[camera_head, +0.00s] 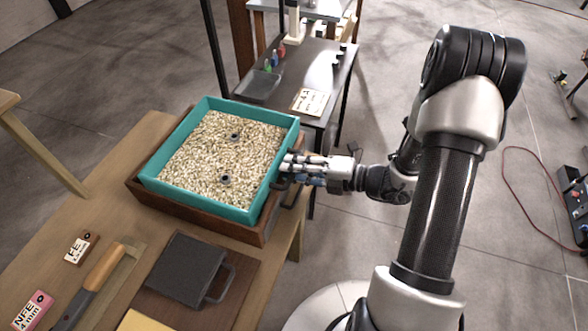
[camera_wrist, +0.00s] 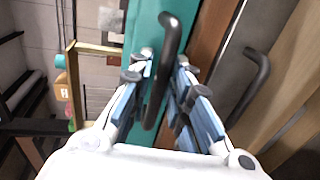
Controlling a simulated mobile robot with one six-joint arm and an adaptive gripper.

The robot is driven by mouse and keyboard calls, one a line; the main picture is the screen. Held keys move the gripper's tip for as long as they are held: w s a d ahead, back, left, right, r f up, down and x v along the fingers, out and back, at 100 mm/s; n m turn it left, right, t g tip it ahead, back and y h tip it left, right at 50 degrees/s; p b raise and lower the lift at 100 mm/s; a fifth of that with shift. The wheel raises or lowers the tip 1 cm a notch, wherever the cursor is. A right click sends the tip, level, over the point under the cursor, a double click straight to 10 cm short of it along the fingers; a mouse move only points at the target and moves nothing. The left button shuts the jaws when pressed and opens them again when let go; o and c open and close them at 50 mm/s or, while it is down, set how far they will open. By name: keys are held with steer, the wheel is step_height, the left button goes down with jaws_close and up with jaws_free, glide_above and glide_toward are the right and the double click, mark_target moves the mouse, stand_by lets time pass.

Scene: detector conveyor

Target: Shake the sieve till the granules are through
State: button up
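The teal sieve (camera_head: 150,182) is a square tray full of pale beige granules (camera_head: 208,150). Two small dark round pieces (camera_head: 225,179) lie on the granules. The sieve rests on a brown wooden box (camera_head: 195,222), whose inside is hidden. My gripper (camera_head: 287,169) is at the sieve's right side. In the wrist view, the sieve's dark bar handle (camera_wrist: 168,40) runs between my gripper's fingers (camera_wrist: 163,82), which are drawn in close on both sides of it. The teal wall (camera_wrist: 144,28) is just beyond the fingertips.
A grey pan (camera_head: 190,268) with a handle lies in front of the box on the wooden table (camera_head: 50,250). A wooden-handled tool (camera_head: 100,272) and labelled blocks (camera_head: 80,247) lie to its left. A dark side table (camera_head: 325,68) with a tray and card stands behind.

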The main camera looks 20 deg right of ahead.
steer(key=shift+c, duration=0.5)
jaws_close()
